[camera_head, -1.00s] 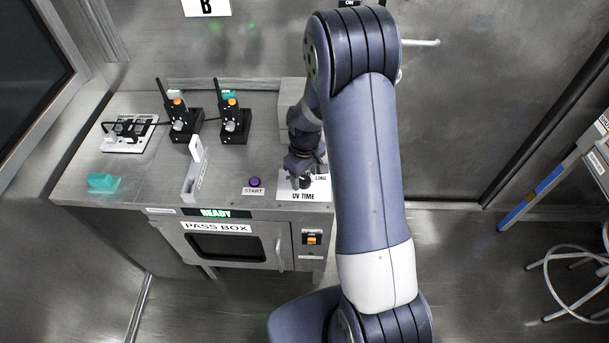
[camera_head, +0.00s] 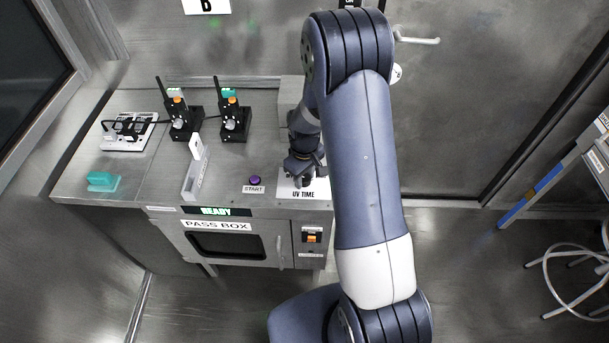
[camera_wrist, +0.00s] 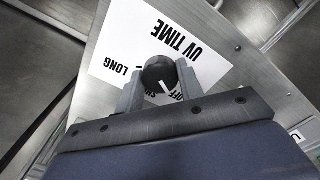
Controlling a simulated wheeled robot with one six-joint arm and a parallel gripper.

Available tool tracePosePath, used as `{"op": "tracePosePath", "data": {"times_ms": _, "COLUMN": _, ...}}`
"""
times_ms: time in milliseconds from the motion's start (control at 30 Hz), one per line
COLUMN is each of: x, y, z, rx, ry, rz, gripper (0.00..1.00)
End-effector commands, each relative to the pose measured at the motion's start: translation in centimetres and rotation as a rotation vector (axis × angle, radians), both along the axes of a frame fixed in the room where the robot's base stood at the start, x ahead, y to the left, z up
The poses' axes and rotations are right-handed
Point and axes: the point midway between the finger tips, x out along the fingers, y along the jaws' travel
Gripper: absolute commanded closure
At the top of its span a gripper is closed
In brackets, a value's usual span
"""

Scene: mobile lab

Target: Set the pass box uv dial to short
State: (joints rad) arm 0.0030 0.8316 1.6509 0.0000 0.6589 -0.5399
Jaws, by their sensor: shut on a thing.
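The UV dial is a round black knob (camera_wrist: 159,71) with a white pointer line, on a white UV TIME label plate (camera_wrist: 120,38). My gripper (camera_wrist: 160,77) has one finger on each side of the knob and is shut on it. In the wrist view the pointer slants to the lower right, towards the OFF print. LONG is readable at the left; the SHORT print is mostly hidden by my gripper. In the head view my gripper (camera_head: 304,180) is down at the UV TIME plate (camera_head: 303,194), and the knob is hidden.
The pass box (camera_head: 220,226) shows READY on its display (camera_head: 215,211). A purple START button (camera_head: 255,180) is left of the plate. Two black devices (camera_head: 180,122) (camera_head: 235,122), a grey upright holder (camera_head: 195,178) and a teal block (camera_head: 103,181) stand farther left on the bench.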

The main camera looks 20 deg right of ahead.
Motion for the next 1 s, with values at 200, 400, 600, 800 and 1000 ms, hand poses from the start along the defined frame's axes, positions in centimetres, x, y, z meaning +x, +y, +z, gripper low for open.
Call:
{"op": "tracePosePath", "data": {"times_ms": 200, "x": 0.0, "y": 0.0, "z": -0.01, "rx": 0.0, "ry": 0.0, "rz": -0.006, "gripper": 0.87}}
{"op": "tracePosePath", "data": {"times_ms": 400, "x": -0.03, "y": 0.01, "z": -0.15, "rx": -0.001, "ry": 0.001, "rz": -0.058, "gripper": 0.87}}
{"op": "tracePosePath", "data": {"times_ms": 600, "x": 0.0, "y": 0.02, "z": -0.26, "rx": 0.0, "ry": -0.001, "rz": -0.184, "gripper": 0.87}}
{"op": "tracePosePath", "data": {"times_ms": 800, "x": -0.01, "y": 0.05, "z": -0.28, "rx": 0.0, "ry": -0.001, "rz": -0.364, "gripper": 0.87}}
{"op": "tracePosePath", "data": {"times_ms": 1000, "x": -0.02, "y": 0.08, "z": -0.24, "rx": 0.0, "ry": -0.001, "rz": -0.555, "gripper": 0.87}}
